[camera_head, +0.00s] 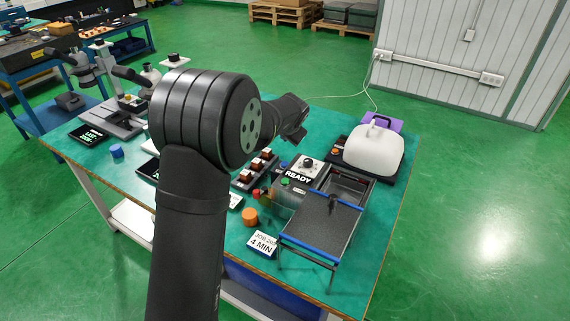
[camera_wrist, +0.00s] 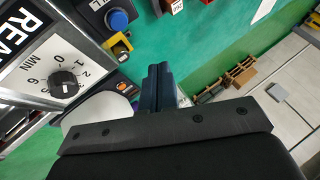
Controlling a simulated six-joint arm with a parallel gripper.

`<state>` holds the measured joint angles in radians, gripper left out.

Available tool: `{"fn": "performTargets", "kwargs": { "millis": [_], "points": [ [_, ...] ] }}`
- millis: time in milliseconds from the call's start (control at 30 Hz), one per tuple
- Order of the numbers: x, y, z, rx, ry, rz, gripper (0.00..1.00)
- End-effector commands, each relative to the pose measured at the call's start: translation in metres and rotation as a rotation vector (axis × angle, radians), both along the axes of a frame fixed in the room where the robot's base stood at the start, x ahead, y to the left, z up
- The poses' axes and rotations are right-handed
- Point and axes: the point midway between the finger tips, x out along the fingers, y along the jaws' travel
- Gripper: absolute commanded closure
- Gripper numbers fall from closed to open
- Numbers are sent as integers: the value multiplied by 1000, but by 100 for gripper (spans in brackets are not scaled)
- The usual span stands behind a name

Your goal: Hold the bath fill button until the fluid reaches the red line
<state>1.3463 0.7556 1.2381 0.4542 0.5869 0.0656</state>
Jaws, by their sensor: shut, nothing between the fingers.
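My gripper (camera_head: 298,136) is above the bench in the head view, left of the white domed object. In the wrist view its dark fingers (camera_wrist: 157,84) are shut with nothing between them. A round blue button (camera_wrist: 118,19) sits on a grey panel, up and left of the fingertips and apart from them; part of a label ending in "LL" shows beside it. The machine (camera_head: 298,177) shows a "READY" sign. Its open grey tank (camera_head: 350,184) is at the back right. I cannot make out a red line or a fluid level in either view.
A "MIN" timer knob (camera_wrist: 64,84) and a yellow-housed switch (camera_wrist: 120,48) are near the blue button. A dark tray with blue bars (camera_head: 322,222), an orange cap (camera_head: 250,216) and a "4 MIN" card (camera_head: 262,245) are in front. The white domed object (camera_head: 374,149) stands right.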

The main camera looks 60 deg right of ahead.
Motion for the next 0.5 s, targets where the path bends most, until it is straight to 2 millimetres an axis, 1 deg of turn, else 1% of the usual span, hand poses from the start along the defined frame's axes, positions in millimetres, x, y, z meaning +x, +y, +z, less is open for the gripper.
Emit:
{"fn": "performTargets", "kwargs": {
  "millis": [33,300,500],
  "points": [
    [0,1,-7,3,1,1,100],
    [0,1,-45,3,2,0,100],
    [0,1,-68,3,1,1,100]
  ]
}}
